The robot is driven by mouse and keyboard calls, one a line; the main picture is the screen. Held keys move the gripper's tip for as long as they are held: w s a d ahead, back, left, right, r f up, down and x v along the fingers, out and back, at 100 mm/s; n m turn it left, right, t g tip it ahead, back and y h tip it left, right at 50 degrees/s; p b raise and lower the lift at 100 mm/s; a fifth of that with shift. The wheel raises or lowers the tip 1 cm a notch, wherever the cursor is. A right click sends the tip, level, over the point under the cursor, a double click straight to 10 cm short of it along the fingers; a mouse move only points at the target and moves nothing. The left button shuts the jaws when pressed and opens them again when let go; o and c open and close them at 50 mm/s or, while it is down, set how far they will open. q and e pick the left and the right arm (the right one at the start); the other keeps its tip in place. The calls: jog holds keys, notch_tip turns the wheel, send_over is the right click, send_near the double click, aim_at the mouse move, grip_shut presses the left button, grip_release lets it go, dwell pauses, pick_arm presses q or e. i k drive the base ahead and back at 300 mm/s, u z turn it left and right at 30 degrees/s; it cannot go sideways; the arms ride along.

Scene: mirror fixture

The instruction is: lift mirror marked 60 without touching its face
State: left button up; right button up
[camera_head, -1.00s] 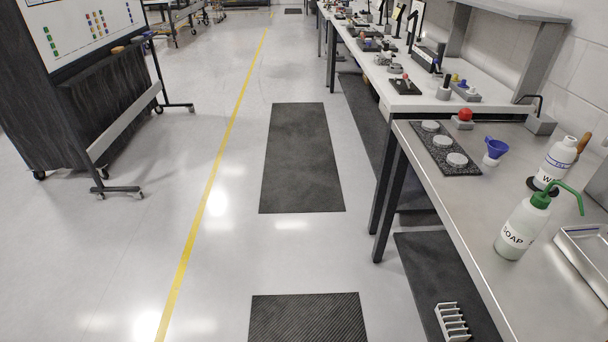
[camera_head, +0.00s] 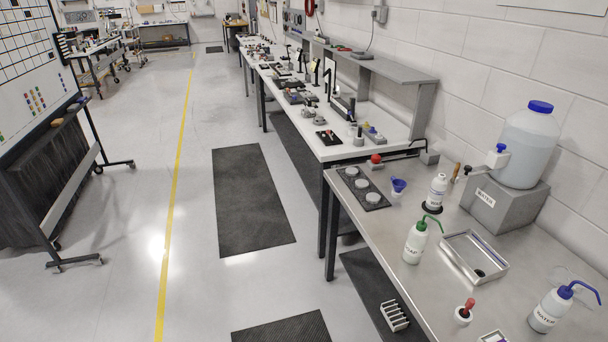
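I cannot make out a mirror marked 60; any such marking is too small to read. Small fixtures and upright framed plates (camera_head: 329,76) stand on the long white bench (camera_head: 338,150), too far off to tell which are mirrors. Neither of my grippers is in view.
The metal bench holds a soap bottle (camera_head: 415,243), a metal tray (camera_head: 459,262), a water bottle (camera_head: 551,308) and a large jug (camera_head: 525,147) on a grey block. A wheeled whiteboard (camera_head: 28,80) stands left. The floor between is clear, with flat dark mats (camera_head: 250,200).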

aim_at(360, 184)
jog(key=u, duration=0.75)
jog(key=i, duration=6.5)
jog(key=z, duration=4.55)
